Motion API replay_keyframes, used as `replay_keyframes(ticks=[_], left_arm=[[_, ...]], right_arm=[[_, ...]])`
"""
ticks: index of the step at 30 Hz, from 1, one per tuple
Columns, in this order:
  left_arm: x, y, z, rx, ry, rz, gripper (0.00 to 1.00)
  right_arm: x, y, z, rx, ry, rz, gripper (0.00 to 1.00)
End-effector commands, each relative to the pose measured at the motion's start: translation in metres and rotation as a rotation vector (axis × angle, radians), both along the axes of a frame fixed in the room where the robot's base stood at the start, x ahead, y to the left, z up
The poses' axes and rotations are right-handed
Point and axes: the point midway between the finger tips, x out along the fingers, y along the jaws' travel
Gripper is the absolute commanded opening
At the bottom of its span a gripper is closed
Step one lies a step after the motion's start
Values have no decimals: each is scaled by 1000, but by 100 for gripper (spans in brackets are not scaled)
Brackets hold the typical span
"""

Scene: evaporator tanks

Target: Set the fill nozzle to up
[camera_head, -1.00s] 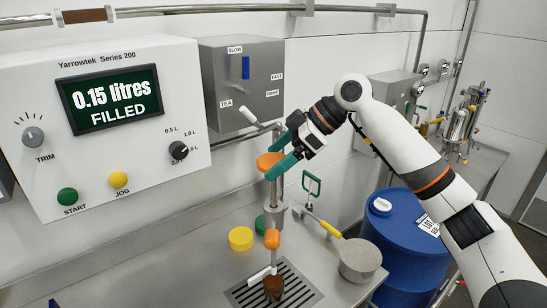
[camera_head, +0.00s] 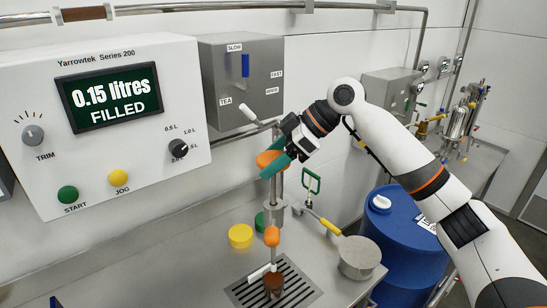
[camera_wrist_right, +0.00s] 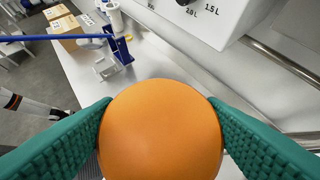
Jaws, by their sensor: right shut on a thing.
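The fill nozzle assembly stands over the drain grate, with a steel stem (camera_head: 278,188) below an upper orange knob (camera_head: 266,159). A smaller orange piece (camera_head: 272,236) sits lower on it, above a white bar (camera_head: 261,272) and a brown bottle (camera_head: 273,289). The nozzle tip looks low, at or near the bottle mouth; I cannot tell if it is inside. My right gripper (camera_head: 273,161) is shut on the upper orange knob. In the right wrist view the orange knob (camera_wrist_right: 160,132) fills the space between the teal fingers. My left gripper is not in view.
The filler panel (camera_head: 110,120) reads 0.15 litres filled. A grey box (camera_head: 243,85) with a blue lever hangs beside it. A blue drum (camera_head: 408,240) stands to the right.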

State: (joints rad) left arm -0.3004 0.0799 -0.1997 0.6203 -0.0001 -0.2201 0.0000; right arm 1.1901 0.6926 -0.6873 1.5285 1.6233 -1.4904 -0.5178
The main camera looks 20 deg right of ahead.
Motion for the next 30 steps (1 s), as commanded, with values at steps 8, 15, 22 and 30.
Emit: replay_keyframes(ticks=[8,15,22,30], left_arm=[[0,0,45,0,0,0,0],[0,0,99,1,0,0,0],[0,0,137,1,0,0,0],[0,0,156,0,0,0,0]], right_arm=[[0,0,50,4,-2,-1,23],[1,0,109,5,-3,-1,23],[1,0,153,6,-4,-4,23],[1,0,177,7,-6,-4,23]])
